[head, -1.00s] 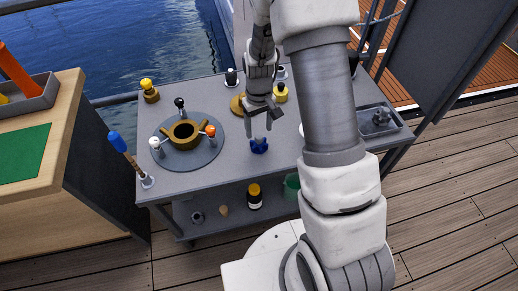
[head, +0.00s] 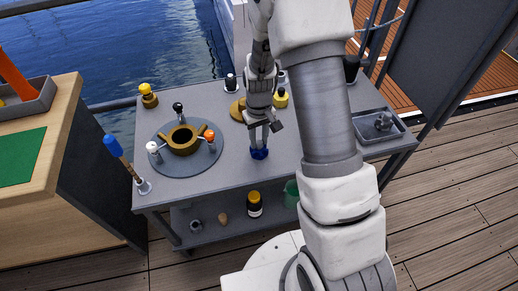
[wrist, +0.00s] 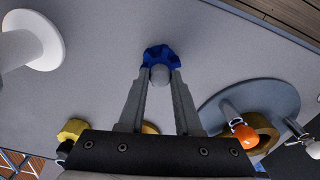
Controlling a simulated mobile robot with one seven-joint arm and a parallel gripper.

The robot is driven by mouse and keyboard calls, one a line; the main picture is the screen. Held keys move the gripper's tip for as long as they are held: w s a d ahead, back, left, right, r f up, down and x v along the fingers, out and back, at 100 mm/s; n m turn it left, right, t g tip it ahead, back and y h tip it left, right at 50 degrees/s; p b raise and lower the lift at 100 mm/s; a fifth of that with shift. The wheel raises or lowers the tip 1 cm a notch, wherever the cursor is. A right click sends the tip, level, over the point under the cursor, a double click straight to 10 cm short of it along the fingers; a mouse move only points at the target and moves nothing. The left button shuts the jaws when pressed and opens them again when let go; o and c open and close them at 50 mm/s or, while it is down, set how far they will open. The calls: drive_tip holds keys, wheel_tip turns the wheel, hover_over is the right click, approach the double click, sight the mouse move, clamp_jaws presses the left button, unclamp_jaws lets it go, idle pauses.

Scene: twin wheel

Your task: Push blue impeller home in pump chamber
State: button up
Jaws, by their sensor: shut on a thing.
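The blue impeller (head: 259,153) is at the front middle of the grey table. My gripper (head: 259,143) points down at it, and its fingers are shut on the impeller. In the wrist view the impeller (wrist: 160,55) shows as a blue lobed piece with a pale round hub between my fingertips (wrist: 159,76). I cannot tell whether it touches the tabletop. The pump chamber (head: 184,140) is a bronze open ring on a round grey plate (head: 160,165) to the left. Knobs with white, black and orange tops stand around it. The chamber (wrist: 262,140) also shows at the right of the wrist view.
A yellow-topped brass fitting (head: 148,95) stands at the back left corner. A blue-handled tool (head: 122,158) rises at the front left corner. A grey tray (head: 380,125) is at the right. Open tabletop lies between impeller and chamber.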

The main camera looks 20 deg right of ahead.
sight(259, 142)
clamp_jaws()
drive_tip(key=shift+r, duration=0.15)
drive_tip(key=shift+r+p, duration=1.45)
drive_tip(key=shift+r, duration=0.45)
wheel_tip(259, 142, up, 6)
drive_tip(key=p, duration=0.5)
drive_tip(key=w+a+r+p, duration=0.3)
drive_tip(key=w+a, duration=0.1)
drive_tip(key=a, duration=0.7)
drive_tip(key=w+a+r+p, duration=0.3)
drive_tip(key=w+a+r, duration=0.1)
drive_tip(key=a, duration=0.7)
drive_tip(key=shift+w+a, duration=0.25)
drive_tip(key=shift+w, duration=0.25)
wheel_tip(259, 142, down, 11)
drive_tip(key=b, duration=0.6)
drive_tip(key=shift+b, duration=0.4)
